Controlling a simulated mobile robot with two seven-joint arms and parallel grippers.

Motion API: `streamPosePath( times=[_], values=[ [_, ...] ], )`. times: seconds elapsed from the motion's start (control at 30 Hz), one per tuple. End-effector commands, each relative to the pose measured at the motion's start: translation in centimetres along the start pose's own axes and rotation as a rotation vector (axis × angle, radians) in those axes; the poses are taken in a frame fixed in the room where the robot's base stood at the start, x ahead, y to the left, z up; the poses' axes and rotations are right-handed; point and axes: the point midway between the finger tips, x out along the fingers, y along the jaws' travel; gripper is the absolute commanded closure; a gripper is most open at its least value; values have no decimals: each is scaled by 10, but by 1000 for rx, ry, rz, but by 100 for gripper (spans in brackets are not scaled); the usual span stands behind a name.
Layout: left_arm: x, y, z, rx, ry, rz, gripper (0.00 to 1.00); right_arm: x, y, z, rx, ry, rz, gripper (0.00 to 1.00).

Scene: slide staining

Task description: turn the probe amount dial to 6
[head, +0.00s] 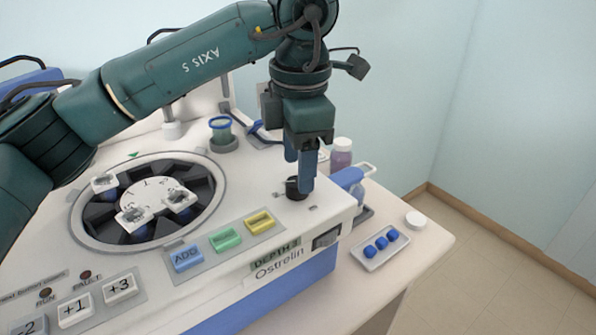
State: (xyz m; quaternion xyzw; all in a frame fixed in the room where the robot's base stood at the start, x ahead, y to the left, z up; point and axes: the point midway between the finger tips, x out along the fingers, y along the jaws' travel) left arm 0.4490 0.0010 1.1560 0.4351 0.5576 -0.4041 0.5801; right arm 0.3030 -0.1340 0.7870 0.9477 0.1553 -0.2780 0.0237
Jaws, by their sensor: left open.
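A small black knob (294,188), likely the probe amount dial, stands on the right end of the white machine's top (250,190). No number or pointer mark on it can be read. My left gripper (300,175) points down over the knob, its blue fingers open. I cannot tell whether either finger touches the knob. My right gripper is not in view.
A round carousel (82,214) with slide holders is at the left. Blue, green and yellow buttons (225,239) line the front. A cup (221,128) stands behind. At the right are a purple bottle (341,155) and a white tray (370,262) with blue caps.

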Motion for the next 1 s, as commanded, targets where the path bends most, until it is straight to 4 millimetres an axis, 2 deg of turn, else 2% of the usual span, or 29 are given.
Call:
streamPosePath(
  times=[0.2, 0.57, 1.0],
  values=[
    [25, 0, 0, -1, 1, -1, 47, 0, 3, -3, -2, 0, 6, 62],
    [30, 0, 0, -1, -1, 0, 47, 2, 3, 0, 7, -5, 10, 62],
    [30, 0, 0, -1, -1, 0, 82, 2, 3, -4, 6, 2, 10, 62]
  ],
)
